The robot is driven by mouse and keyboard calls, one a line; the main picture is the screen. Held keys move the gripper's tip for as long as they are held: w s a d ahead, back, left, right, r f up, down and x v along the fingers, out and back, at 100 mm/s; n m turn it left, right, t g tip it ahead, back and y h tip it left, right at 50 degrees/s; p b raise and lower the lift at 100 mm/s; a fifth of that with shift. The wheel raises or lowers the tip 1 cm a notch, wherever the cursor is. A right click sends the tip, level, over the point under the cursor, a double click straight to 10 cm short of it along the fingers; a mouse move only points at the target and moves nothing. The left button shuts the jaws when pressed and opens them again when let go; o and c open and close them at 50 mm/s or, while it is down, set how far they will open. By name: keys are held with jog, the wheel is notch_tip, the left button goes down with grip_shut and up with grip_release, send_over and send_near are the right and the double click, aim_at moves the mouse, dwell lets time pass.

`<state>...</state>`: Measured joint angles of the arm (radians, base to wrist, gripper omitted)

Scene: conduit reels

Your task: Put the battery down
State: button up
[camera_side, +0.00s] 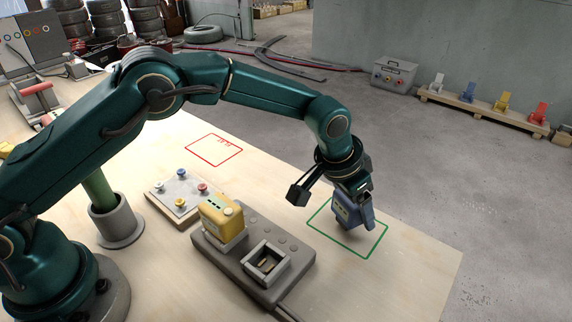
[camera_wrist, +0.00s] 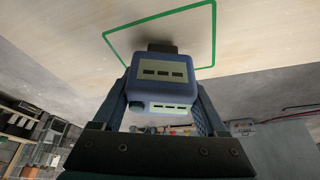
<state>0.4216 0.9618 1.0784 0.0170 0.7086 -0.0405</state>
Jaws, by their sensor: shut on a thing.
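A blue battery (camera_side: 345,212) with a pale label is between the fingers of my gripper (camera_side: 357,208), which is shut on it. The battery is within the green outlined square (camera_side: 379,238) on the table, as seen in the side view. Whether its underside touches the table is hard to tell. In the wrist view the battery (camera_wrist: 163,88) sits between both fingers, and the green outline (camera_wrist: 124,55) shows beyond it. A yellow battery (camera_side: 221,217) stands in one bay of the grey charger (camera_side: 210,246). The charger's other bay (camera_side: 283,262) is empty.
A red outlined square (camera_side: 214,150) on the table is empty. A plate with coloured knobs (camera_side: 181,196) lies left of the charger. A grey cylindrical holder (camera_side: 117,228) with a green post stands near my base. The table's right front corner is clear.

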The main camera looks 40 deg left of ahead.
jog(key=shift+f, duration=0.55)
jog(key=shift+f, duration=0.2)
jog(key=o, duration=1.3)
jog(key=shift+c, duration=0.2)
